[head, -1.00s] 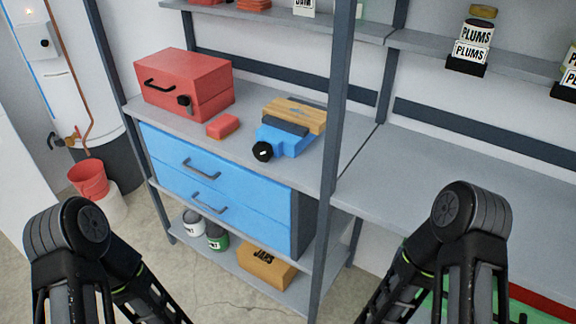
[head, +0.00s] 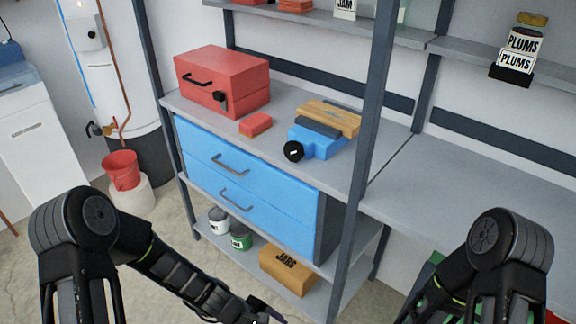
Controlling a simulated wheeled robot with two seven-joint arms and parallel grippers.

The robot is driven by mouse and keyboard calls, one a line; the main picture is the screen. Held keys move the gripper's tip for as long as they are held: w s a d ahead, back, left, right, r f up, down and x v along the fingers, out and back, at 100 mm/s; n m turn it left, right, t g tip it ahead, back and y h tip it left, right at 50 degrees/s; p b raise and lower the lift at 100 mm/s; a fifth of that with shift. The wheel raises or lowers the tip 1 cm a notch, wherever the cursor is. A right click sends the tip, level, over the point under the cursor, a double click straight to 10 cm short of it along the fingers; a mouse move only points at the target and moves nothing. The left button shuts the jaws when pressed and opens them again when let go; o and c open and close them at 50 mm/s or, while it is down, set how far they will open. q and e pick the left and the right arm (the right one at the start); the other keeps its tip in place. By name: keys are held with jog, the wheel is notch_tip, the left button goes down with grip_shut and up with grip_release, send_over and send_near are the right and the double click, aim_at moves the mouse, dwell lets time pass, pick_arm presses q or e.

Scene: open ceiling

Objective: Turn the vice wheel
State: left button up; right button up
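The blue vice (head: 317,142) sits on the grey workbench top (head: 274,110), with a wooden block (head: 330,117) at its upper jaw. Its black round wheel (head: 293,151) faces me at the front edge of the bench. My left arm comes in from the lower left, and my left gripper (head: 268,314) is only partly seen at the bottom edge, below and apart from the vice; its fingers are cut off. My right arm shows at the lower right, but its gripper is out of frame.
A red toolbox (head: 222,80) and a small red block (head: 256,124) lie left of the vice. Blue drawers (head: 247,178) are below the bench. A grey upright post (head: 366,135) stands right of the vice. Paint cans (head: 240,237) and a box (head: 289,268) sit on the lower shelf.

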pick_arm(q)
jog(key=w+d+r+n+t+h+b, duration=0.1)
jog(key=w+r+n+t+h, duration=0.1)
jog(key=w+r+n, duration=0.4)
jog(key=w+d+r+n+t+h+b, duration=0.1)
jog(key=w+r+t+h, duration=0.15)
jog(key=w, duration=0.55)
jog(key=n+t+h+b, duration=0.2)
jog(key=n+t, duration=0.6)
send_near(290, 153)
jog(key=shift+w+d, duration=0.45)
jog(key=shift+w, duration=0.05)
pick_arm(e)
notch_tip(290, 153, down, 4)
jog(key=shift+f, duration=0.2)
pick_arm(q)
jog(key=p+x, duration=0.1)
jog(key=x, duration=0.7)
jog(key=shift+a, duration=0.1)
pick_arm(e)
jog(key=shift+r, duration=0.35)
